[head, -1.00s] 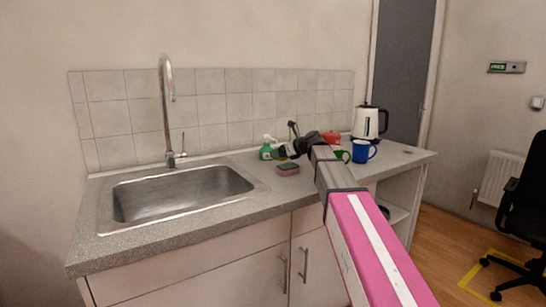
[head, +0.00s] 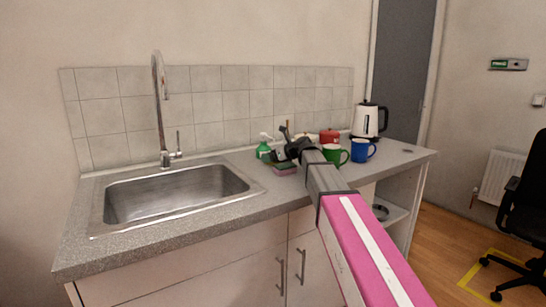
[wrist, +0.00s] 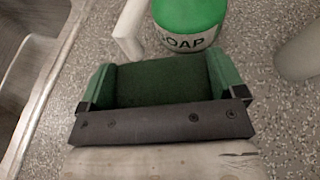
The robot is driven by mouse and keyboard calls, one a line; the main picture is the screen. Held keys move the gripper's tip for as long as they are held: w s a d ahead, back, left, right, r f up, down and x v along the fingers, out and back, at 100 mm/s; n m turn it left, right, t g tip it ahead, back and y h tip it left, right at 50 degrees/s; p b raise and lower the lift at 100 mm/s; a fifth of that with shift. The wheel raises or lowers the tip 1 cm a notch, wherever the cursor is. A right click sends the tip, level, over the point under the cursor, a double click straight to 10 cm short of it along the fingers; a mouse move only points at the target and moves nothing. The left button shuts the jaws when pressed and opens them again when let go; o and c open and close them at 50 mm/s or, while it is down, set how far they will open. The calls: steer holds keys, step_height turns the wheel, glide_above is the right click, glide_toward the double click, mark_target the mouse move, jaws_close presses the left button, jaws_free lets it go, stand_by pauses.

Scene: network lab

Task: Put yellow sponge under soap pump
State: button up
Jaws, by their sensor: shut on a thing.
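The sponge (head: 285,170) is on or just above the counter, right of the sink; its top is green and its side looks pinkish, with no yellow showing. In the wrist view its dark green top (wrist: 160,83) fills the space between the fingers. My gripper (wrist: 163,80) is shut on it; the head view shows the gripper (head: 279,157) over the sponge, partly covering it. The green soap bottle (head: 263,152) with a white pump stands just behind and left. The wrist view shows its body and label (wrist: 188,22) just beyond the sponge, with the white spout (wrist: 129,30) reaching left.
The steel sink (head: 175,195) with a tall tap (head: 160,110) lies to the left. A green mug (head: 335,154), blue mug (head: 362,150), red pot (head: 329,136) and white kettle (head: 367,121) stand to the right. The front counter strip is clear.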

steer(key=o, duration=0.7)
steer(key=shift+f, duration=0.1)
steer(key=v, duration=1.2)
